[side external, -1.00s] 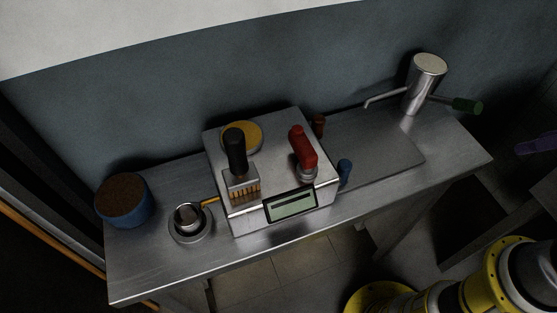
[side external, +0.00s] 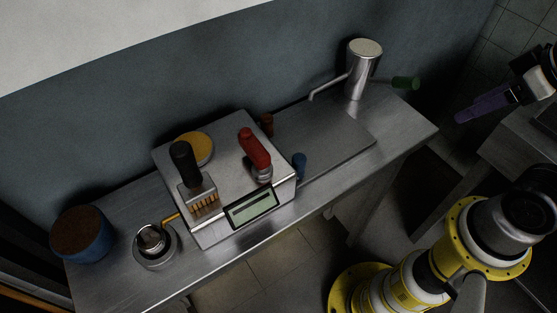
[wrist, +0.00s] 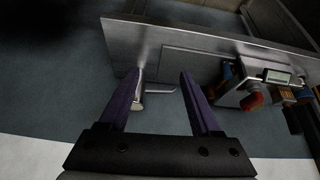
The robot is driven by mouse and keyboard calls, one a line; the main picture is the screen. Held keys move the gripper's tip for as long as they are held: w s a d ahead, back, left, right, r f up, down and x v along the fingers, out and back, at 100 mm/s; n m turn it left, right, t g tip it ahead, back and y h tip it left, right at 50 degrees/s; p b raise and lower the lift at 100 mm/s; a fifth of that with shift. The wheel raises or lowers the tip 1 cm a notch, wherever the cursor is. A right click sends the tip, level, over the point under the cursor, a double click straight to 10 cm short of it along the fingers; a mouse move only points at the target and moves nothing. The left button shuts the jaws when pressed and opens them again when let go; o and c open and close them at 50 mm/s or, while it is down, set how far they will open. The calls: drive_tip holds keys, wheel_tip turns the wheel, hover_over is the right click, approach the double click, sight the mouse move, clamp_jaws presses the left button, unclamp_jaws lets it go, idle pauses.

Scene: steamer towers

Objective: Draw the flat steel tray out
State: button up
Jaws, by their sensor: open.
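The flat steel tray (side external: 330,143) looks like a thin grey plate lying flat on the steel bench, right of the boxy machine. In the wrist view the tray (wrist: 192,66) lies beyond my fingertips. My gripper (side external: 463,116) has purple fingers and is at the right of the side view, off the bench's right end and well apart from the tray. In the wrist view my gripper (wrist: 162,75) is open, with nothing between its fingers. Where the tray's far edge meets the wall side is hard to tell.
The machine (side external: 232,165) carries a red-handled tool (side external: 254,148) and a black-handled brush (side external: 184,160). A blue peg (side external: 299,165) stands by the tray's left front. A steel cylinder with a spout (side external: 362,75) stands behind the tray. A blue tub (side external: 82,245) is far left.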

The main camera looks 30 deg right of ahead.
wheel_tip(320, 180, up, 3)
drive_tip(key=w+n, duration=0.2)
drive_tip(key=n+g, duration=0.6)
drive_tip(key=n, duration=0.6)
hover_over(300, 157)
wheel_tip(300, 157, down, 7)
wheel_tip(300, 157, down, 14)
drive_tip(key=shift+r, duration=0.1)
drive_tip(key=shift+c, duration=0.2)
clamp_jaws()
